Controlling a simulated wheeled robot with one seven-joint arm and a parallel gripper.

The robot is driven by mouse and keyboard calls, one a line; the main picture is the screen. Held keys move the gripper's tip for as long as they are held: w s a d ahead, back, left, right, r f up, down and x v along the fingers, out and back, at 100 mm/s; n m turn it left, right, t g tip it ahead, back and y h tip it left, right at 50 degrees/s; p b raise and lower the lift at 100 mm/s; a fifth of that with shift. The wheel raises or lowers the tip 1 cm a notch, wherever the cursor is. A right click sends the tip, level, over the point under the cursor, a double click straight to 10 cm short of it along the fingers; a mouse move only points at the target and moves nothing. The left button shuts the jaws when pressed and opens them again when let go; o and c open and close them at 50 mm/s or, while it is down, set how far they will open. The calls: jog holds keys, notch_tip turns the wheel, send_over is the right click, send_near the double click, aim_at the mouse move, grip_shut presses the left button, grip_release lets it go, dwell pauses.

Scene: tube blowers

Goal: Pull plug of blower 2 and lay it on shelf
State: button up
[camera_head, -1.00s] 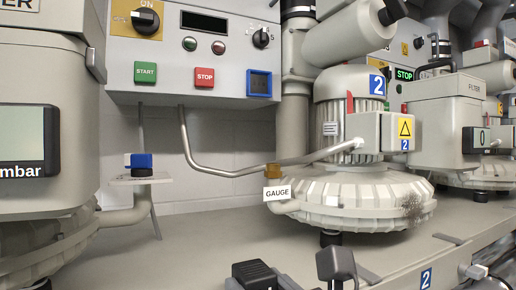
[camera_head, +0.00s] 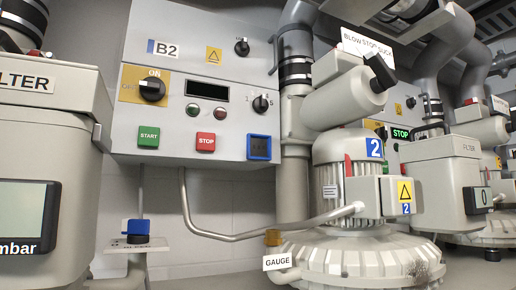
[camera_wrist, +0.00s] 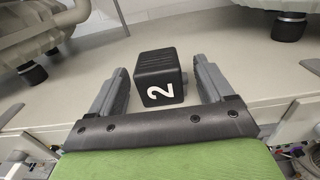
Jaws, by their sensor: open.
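In the wrist view a black plug (camera_wrist: 160,78) marked with a white 2 lies between the fingers of my gripper (camera_wrist: 161,65). The gripper is open, with a visible gap between the plug and each finger. The plug and gripper are out of the head view. There, blower 2 (camera_head: 340,176) stands at centre right, with a blue 2 label and a GAUGE tag. A small shelf (camera_head: 128,247) at the lower left bears a blue and black piece (camera_head: 137,230); its small lettering is unreadable.
The control panel B2 (camera_head: 200,90) hangs behind, with its knob at ON and START and STOP buttons. A filter housing (camera_head: 48,130) stands at the left. A bent pipe (camera_head: 215,235) runs below the panel. The wrist view shows a bare bench surface (camera_wrist: 235,80) beside the plug.

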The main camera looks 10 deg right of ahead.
jog(key=shift+s, duration=0.1)
jog(key=v, duration=2.3)
jog(key=shift+s, duration=0.25)
jog(key=shift+d, duration=0.1)
